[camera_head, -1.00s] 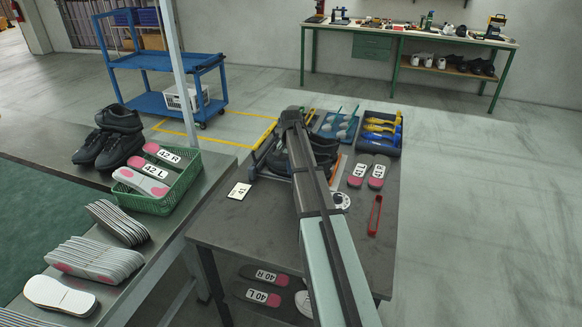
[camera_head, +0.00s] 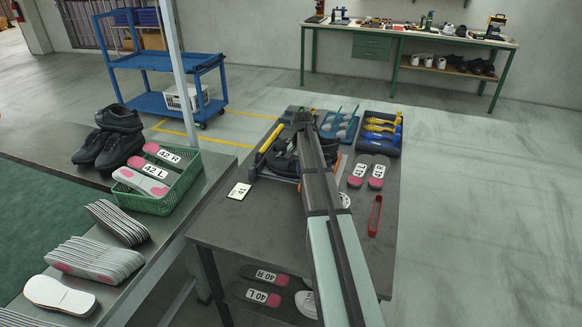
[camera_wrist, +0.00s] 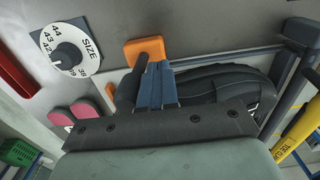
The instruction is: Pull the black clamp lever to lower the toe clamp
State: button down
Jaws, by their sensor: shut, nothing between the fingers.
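A yellow bar lettered "TOE CLAMP" (camera_wrist: 299,133) shows at the right edge of the wrist view, beside a dark grey frame. The same yellow bar (camera_head: 270,137) stands out at the left of the fixture in the head view. I cannot clearly make out a black lever. A black shoe (camera_wrist: 215,90) lies in the fixture, partly hidden behind my gripper; it also shows in the head view (camera_head: 282,160). My gripper (camera_wrist: 157,72) is shut and empty, over the shoe's left end near an orange block (camera_wrist: 146,50), and well left of the yellow bar.
A white size dial (camera_wrist: 70,50) and a red tool (camera_wrist: 14,72) are at the left in the wrist view. The bench's front left is clear.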

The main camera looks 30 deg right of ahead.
jog(key=shift+s+d, duration=0.75)
jog(key=shift+w+a, duration=0.15)
dwell(0.3)
jog(key=shift+w+a, duration=0.4)
notch_tip(320, 180, up, 9)
dwell(1.1)
dwell(0.5)
